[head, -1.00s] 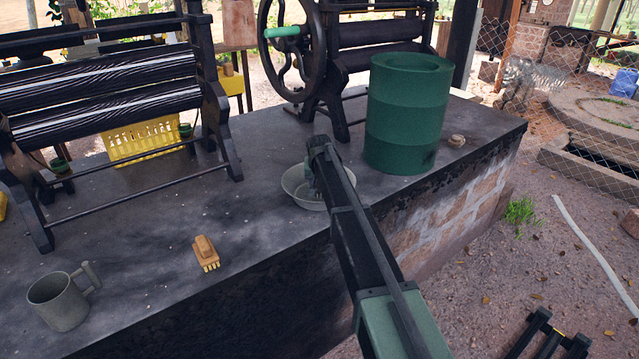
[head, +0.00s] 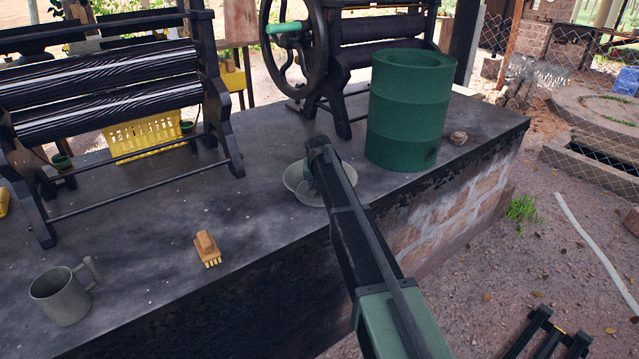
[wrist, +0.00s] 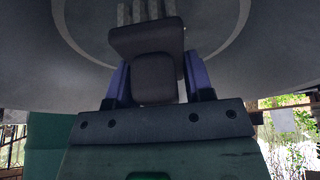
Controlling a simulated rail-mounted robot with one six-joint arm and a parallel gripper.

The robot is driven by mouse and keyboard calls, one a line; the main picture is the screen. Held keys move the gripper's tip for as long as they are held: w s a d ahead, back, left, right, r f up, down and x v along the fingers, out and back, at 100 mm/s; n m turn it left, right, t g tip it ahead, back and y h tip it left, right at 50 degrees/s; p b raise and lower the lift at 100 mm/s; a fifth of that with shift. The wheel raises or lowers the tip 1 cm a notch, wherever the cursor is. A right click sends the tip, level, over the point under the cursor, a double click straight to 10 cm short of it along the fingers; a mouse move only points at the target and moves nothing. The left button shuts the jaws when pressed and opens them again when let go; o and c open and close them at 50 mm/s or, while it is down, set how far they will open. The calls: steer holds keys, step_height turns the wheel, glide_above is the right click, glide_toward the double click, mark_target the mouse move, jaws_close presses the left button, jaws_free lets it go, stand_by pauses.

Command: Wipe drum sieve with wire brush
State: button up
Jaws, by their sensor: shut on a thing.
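The drum sieve, which I take to be the shallow round grey pan (head: 291,184), sits on the dark counter near its front edge. In the wrist view its grey inside with a paler ring (wrist: 240,28) fills the upper part. My gripper (head: 310,172) is over the pan, and its tip is partly hidden by my arm. In the wrist view my gripper (wrist: 153,78) has its two blue fingers shut on a dark block with grey tufts, the wire brush (wrist: 150,42). The tufts point at the sieve's surface; I cannot tell whether they touch it.
A green drum (head: 408,115) stands right of the pan, with a small tan object (head: 458,138) beside it. A wooden brush with yellow bristles (head: 207,247) and a grey mug (head: 62,296) are at the left. Roller machines (head: 110,98) stand behind.

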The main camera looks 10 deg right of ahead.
steer(key=shift+w+d, duration=0.25)
steer(key=shift+w, duration=0.35)
steer(key=shift+w+d, duration=0.2)
steer(key=shift+w, duration=0.4)
steer(key=shift+r, duration=0.1)
steer(key=shift+s+a, duration=0.3)
steer(key=shift+s, duration=0.6)
steer(key=shift+s+a, duration=0.3)
steer(key=shift+s, duration=0.55)
step_height(320, 180, up, 6)
steer(key=p, duration=0.6)
step_height(320, 180, up, 3)
steer(key=p, duration=0.3)
